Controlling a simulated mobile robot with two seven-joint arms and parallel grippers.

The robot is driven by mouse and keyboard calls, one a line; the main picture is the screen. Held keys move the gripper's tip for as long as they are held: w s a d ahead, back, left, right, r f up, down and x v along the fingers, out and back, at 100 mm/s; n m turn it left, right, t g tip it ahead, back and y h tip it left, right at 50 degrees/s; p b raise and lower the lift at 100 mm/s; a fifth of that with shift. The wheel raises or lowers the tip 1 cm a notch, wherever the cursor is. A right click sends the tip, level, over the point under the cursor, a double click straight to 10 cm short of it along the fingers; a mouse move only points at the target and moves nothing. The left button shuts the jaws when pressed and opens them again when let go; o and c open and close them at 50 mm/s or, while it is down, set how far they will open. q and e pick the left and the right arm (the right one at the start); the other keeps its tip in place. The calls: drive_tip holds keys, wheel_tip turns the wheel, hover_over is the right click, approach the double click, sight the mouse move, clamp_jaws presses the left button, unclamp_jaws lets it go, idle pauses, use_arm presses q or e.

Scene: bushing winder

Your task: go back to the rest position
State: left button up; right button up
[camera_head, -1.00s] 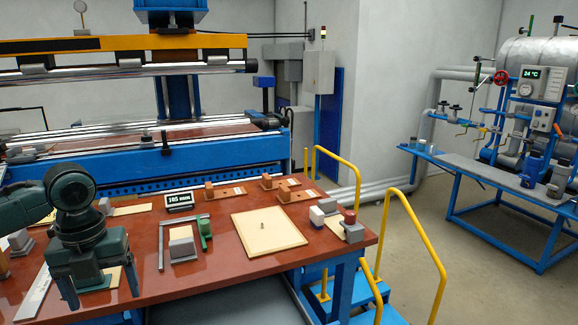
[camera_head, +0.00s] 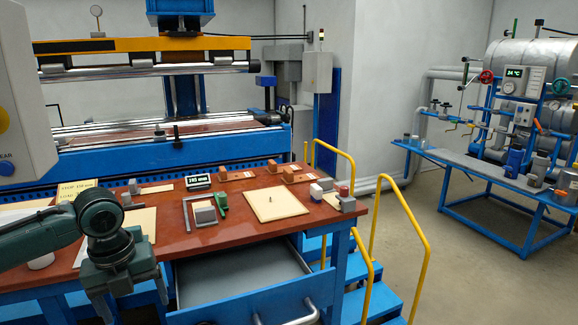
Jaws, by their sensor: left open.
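My left gripper (camera_head: 134,300) shows at the lower left of the head view, its dark green arm coming in from the left. Its fingers point down and stand apart, with nothing seen between them. It hangs in front of the near edge of the red-brown workbench (camera_head: 240,236), beside the open drawer. My right gripper is not in view.
A grey open drawer (camera_head: 235,280) juts from the bench's front. On the bench are a cream board (camera_head: 273,200), a display (camera_head: 198,182), a green-and-grey fixture (camera_head: 220,203) and small blocks. Yellow handrails (camera_head: 405,230) and blue steps (camera_head: 385,295) stand at the right.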

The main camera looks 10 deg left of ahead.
use_arm(q)
drive_tip(key=s+d+f+n+t+h, duration=0.1)
drive_tip(key=d+f+n+t+h, duration=0.3)
drive_tip(key=d+f, duration=0.65)
drive_tip(key=s+d+f+n+t+h, duration=0.15)
drive_tip(key=d+f+n, duration=0.5)
drive_tip(key=d, duration=0.65)
drive_tip(key=s+a+f+n+t+y, duration=0.1)
drive_tip(key=s+a+f+n+t, duration=0.1)
drive_tip(key=s+n, duration=0.4)
drive_tip(key=s+a+f+n+t+y, duration=0.1)
drive_tip(key=s+a+f+n, duration=0.3)
drive_tip(key=n, duration=0.6)
wheel_tip(320, 180, down, 3)
drive_tip(key=shift+s+a+r+t+y, duration=0.15)
drive_tip(key=shift+s+t+y, duration=0.25)
drive_tip(key=shift+s, duration=0.8)
